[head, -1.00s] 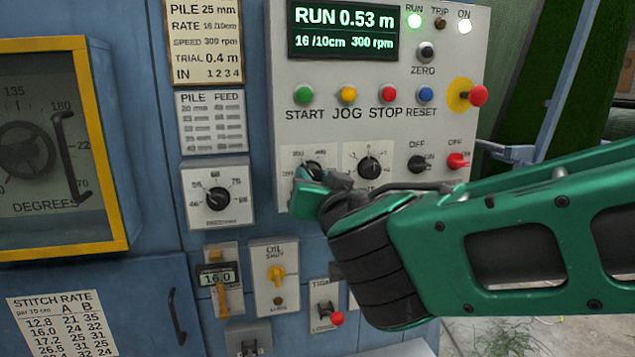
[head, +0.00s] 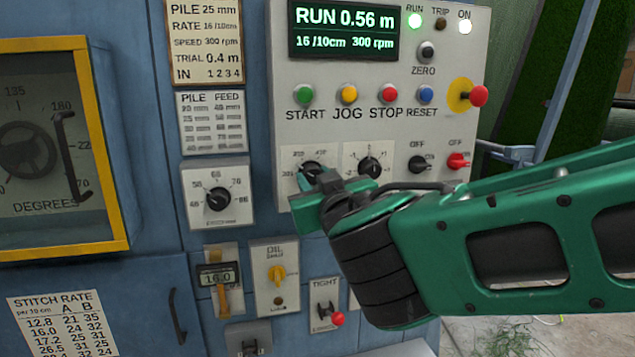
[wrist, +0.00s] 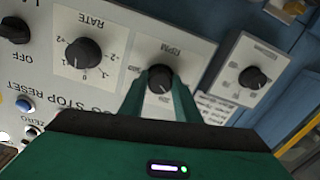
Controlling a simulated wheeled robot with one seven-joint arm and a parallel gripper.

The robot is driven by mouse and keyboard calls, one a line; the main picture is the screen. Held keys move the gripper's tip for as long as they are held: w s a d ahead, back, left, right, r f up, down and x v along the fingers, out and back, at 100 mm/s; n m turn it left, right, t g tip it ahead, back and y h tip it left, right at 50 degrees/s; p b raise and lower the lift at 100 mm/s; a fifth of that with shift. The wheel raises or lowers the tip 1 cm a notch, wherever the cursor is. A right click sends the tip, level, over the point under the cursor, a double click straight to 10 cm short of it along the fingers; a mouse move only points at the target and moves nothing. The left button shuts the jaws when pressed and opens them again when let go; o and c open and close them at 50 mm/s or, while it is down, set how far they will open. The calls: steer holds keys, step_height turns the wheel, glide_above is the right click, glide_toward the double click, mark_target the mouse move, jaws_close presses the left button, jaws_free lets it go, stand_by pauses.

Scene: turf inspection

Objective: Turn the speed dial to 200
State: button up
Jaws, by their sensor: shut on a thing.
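The speed dial (head: 310,169) is a black knob on a white plate low on the grey control panel, partly hidden by my gripper in the head view. In the wrist view the dial (wrist: 159,76) sits on a plate marked RPM. My gripper (head: 322,186) is at the dial, and its green fingers (wrist: 160,92) lie on either side of the knob, shut on it. The pointer's exact setting is hard to read. The display (head: 343,31) reads RUN 0.56 m, 16 /10cm and 300 rpm.
The RATE dial (head: 369,167) is just right of the speed dial. START (head: 303,95), JOG, STOP (head: 389,94) and RESET buttons are above. Switches (head: 418,164) are farther right. Another dial (head: 218,199) is at left, near a yellow-framed window (head: 128,120).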

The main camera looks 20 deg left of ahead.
steer(key=n, duration=0.6)
steer(key=shift+w+d+f+n, duration=0.15)
steer(key=shift+d+n, duration=0.05)
steer(key=shift+n, duration=0.1)
stand_by(0.4)
steer(key=o, duration=1)
steer(key=shift+o, duration=0.2)
steer(key=shift+s, duration=0.2)
steer(key=v, duration=1)
steer(key=shift+s, duration=0.15)
